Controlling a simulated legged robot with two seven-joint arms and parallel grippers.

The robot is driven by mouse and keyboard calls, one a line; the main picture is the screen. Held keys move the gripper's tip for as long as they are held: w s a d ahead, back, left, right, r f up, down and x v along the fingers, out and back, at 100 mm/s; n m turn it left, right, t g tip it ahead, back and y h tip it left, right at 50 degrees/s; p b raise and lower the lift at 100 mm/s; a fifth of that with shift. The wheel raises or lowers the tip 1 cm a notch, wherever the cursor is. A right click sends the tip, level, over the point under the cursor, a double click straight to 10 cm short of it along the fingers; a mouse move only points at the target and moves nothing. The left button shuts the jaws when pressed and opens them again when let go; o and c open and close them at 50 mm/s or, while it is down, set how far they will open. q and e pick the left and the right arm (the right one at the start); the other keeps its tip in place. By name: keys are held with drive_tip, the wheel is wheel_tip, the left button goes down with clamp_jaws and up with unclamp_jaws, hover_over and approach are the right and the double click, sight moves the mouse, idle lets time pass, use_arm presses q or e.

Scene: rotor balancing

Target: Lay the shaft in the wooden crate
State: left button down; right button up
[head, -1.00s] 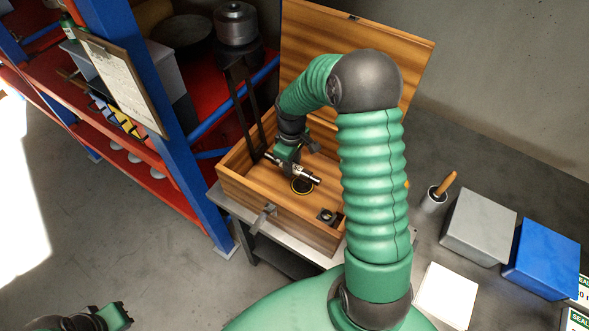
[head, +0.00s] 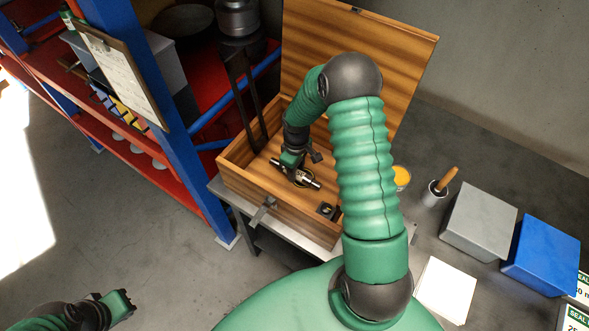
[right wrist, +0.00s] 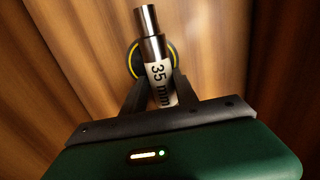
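The shaft (head: 311,183) is a silvery metal rod inside the open wooden crate (head: 280,213). My right gripper (head: 291,168) reaches into the crate from above. Its fingers close on both sides of the shaft. In the right wrist view the shaft (right wrist: 153,48) carries a "35 mm" label, and the fingers (right wrist: 160,88) grip around it. The shaft is low over the crate floor; I cannot tell whether it touches. My left gripper (head: 122,302) is at the bottom left, far from the crate; its fingers are unclear.
A black and yellow ring (right wrist: 137,60) lies on the crate floor under the shaft. A small dark block (head: 327,211) sits in the crate's front right corner. The raised lid (head: 330,40) stands behind. A blue-posted shelf (head: 160,115) is close on the left. Grey (head: 478,222) and blue (head: 541,256) boxes stand right.

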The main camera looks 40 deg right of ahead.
sight(297, 170)
drive_tip(key=shift+o, duration=1.2)
drive_tip(key=shift+d, duration=0.35)
drive_tip(key=shift+o, duration=0.2)
drive_tip(key=shift+s+d+f, duration=0.15)
drive_tip(key=shift+d, duration=0.25)
drive_tip(key=shift+a+r, duration=0.2)
drive_tip(key=shift+a, duration=0.35)
drive_tip(key=shift+r, duration=0.3)
wheel_tip(297, 170, up, 12)
drive_tip(key=b, duration=0.1)
drive_tip(key=shift+f, duration=0.2)
drive_tip(key=shift+r, duration=0.1)
